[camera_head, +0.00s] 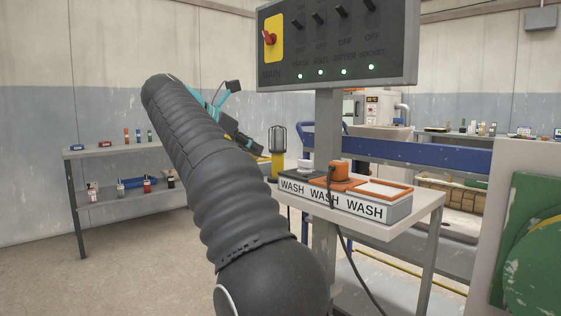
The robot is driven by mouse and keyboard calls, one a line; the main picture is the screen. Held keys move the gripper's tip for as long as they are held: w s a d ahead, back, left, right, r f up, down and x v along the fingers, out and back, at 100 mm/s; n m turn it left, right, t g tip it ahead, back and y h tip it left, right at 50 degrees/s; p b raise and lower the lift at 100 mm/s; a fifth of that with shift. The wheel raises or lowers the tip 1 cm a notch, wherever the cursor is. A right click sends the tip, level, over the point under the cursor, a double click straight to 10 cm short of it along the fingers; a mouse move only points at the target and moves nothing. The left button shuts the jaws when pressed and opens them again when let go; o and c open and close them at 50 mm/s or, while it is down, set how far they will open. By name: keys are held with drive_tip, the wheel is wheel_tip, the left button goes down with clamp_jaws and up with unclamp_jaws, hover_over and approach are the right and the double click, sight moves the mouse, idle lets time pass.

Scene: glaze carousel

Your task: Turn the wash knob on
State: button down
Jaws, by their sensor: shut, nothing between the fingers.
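A dark control panel (338,50) stands on a grey post at the upper middle. Several small black knobs, one of them here (320,17), sit in a row on it, with green lights lit below. I cannot tell which is the wash knob, as the small labels are hard to read. My black, sleeved arm crosses the left middle. My gripper (240,140) shows partly beyond the arm, left of and below the panel and apart from it. It is shut and empty, and the arm hides part of it.
A red switch (269,38) on a yellow plate is at the panel's left. Below, a grey table (425,207) holds a box (348,205) marked WASH several times, with a cable hanging down. A yellow-black lamp-like object (278,150) stands near my gripper. A shelf (115,150) is at left.

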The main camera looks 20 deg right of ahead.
drive_tip(key=b, duration=0.4)
approach(300, 164)
wheel_tip(300, 164, down, 4)
drive_tip(key=d, duration=0.2)
drive_tip(key=shift+w+d, duration=0.75)
drive_tip(key=shift+d, duration=0.2)
drive_tip(key=shift+w+d, duration=0.25)
drive_tip(key=shift+d, duration=0.5)
drive_tip(key=shift+r, duration=0.1)
drive_tip(key=shift+d+r+p, duration=0.15)
drive_tip(key=shift+p, duration=0.45)
